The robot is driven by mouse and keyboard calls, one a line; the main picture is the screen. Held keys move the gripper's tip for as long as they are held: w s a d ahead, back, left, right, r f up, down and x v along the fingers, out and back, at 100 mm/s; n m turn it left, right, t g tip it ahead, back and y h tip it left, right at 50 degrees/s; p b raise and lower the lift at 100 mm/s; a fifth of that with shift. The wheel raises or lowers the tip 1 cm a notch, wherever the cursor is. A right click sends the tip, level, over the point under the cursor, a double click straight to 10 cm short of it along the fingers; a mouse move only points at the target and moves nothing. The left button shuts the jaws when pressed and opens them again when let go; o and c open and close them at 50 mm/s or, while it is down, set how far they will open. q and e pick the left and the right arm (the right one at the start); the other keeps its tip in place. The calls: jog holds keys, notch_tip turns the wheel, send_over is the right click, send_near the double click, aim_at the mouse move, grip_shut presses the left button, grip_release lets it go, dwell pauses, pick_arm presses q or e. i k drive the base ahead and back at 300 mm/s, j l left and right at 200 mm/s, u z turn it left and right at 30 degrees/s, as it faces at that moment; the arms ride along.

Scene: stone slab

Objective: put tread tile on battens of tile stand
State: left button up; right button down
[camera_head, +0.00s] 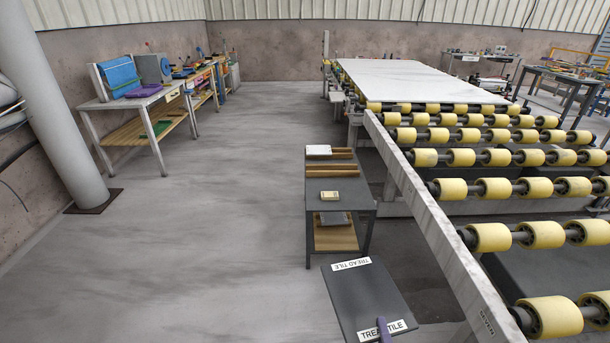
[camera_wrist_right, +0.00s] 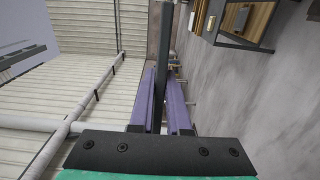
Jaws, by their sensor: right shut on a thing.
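The tread tile (camera_head: 362,296) is a dark grey slab with two white "TREAD TILE" labels, low in the head view. My right gripper (camera_head: 384,330) shows as a purple finger at its near edge. In the right wrist view the tile is seen edge-on as a dark strip (camera_wrist_right: 165,45) between the two purple fingers, and the right gripper (camera_wrist_right: 163,85) is shut on it. The tile stand (camera_head: 340,205) is a small grey table beyond the tile, with wooden battens (camera_head: 330,171) across its top. The tile is apart from the battens. My left gripper is out of view.
On the stand are a white item (camera_head: 318,150) and a small yellowish block (camera_head: 326,197). A roller conveyor (camera_head: 440,220) with a long grey rail runs along the right. A workbench (camera_head: 135,105) and a pillar (camera_head: 55,110) stand at left. The floor left of the stand is clear.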

aim_at(324, 168)
jog(key=i+j+u, duration=0.35)
jog(key=i, duration=0.55)
jog(key=i+u, duration=0.35)
jog(key=i, duration=0.55)
jog(key=i+l+u, duration=0.35)
jog(key=i, duration=0.5)
jog(key=i+l+z, duration=0.1)
jog(key=i+z, duration=0.35)
jog(key=i+j+z, duration=0.1)
jog(key=i+z, duration=0.35)
jog(key=i+j+z, duration=0.25)
jog(key=i+z, duration=0.25)
jog(key=i+j+z, duration=0.3)
jog(key=z, duration=0.15)
jog(key=i+j+z, duration=0.25)
jog(key=j+z, duration=0.2)
jog(key=i+j+z, duration=0.3)
jog(key=j, duration=0.25)
jog(key=i+j+z, duration=0.1)
jog(key=j+z, duration=0.15)
jog(key=j, duration=0.3)
jog(key=i+j+z, duration=0.1)
jog(key=j+z, duration=0.2)
jog(key=j, duration=0.35)
jog(key=j+z, duration=0.3)
jog(key=j, duration=0.3)
jog(key=i, duration=0.05)
